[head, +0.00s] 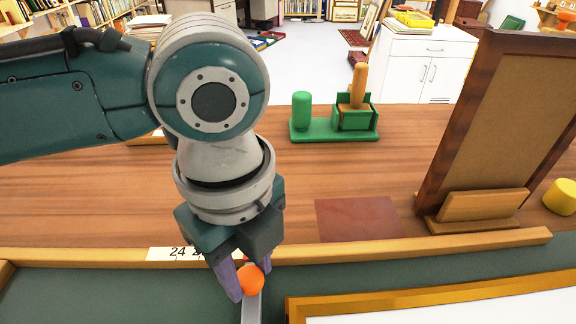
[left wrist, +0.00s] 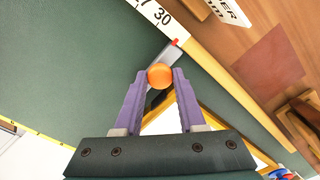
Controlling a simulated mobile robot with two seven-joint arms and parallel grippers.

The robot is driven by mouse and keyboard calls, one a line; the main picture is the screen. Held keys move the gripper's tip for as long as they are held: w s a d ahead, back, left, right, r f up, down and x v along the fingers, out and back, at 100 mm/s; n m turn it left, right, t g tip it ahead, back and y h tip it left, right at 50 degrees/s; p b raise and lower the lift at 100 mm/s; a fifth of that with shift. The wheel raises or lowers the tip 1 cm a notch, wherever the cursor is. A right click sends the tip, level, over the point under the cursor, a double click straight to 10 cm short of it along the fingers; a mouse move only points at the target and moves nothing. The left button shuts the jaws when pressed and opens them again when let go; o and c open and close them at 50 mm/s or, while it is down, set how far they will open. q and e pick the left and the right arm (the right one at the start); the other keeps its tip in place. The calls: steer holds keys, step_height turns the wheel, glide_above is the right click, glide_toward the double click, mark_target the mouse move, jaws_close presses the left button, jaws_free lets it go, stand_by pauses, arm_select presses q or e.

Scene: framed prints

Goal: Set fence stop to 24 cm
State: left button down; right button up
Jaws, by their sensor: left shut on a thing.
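My left gripper (head: 243,283) is shut on the orange knob (head: 251,281) of the fence stop. The knob also shows between the purple fingers in the left wrist view (left wrist: 160,76). A grey bar (head: 250,309) lies under the knob, with a red tip (left wrist: 175,42) at the wooden fence. The white number scale (head: 160,254) runs along the fence. In the head view "24" reads left of the gripper, and the following number is partly hidden. In the left wrist view "30" reads on the scale (left wrist: 150,12), and the red tip lies beyond it. My right gripper is not in view.
A wooden fence rail (head: 400,246) crosses the bench. A gold-edged frame (head: 420,292) lies in front at right. A brown framed panel (head: 490,130) stands at right in a wooden holder. A green stand (head: 318,130) with a wooden-handled tool is behind. A reddish square (head: 357,219) lies flat on the bench.

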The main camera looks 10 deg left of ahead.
arm_select(q)
steer(key=s+a+p, duration=0.1)
steer(key=a, duration=0.2)
steer(key=a+p, duration=0.2)
steer(key=s+a+p, duration=0.1)
steer(key=a, duration=0.2)
steer(key=shift+s+a+r, duration=0.1)
steer(key=shift+s+a, duration=0.2)
steer(key=shift+a, duration=0.15)
steer(key=c, duration=0.5)
jaws_free()
steer(key=shift+a, duration=0.1)
steer(key=shift+c, duration=0.2)
steer(key=shift+o, duration=0.2)
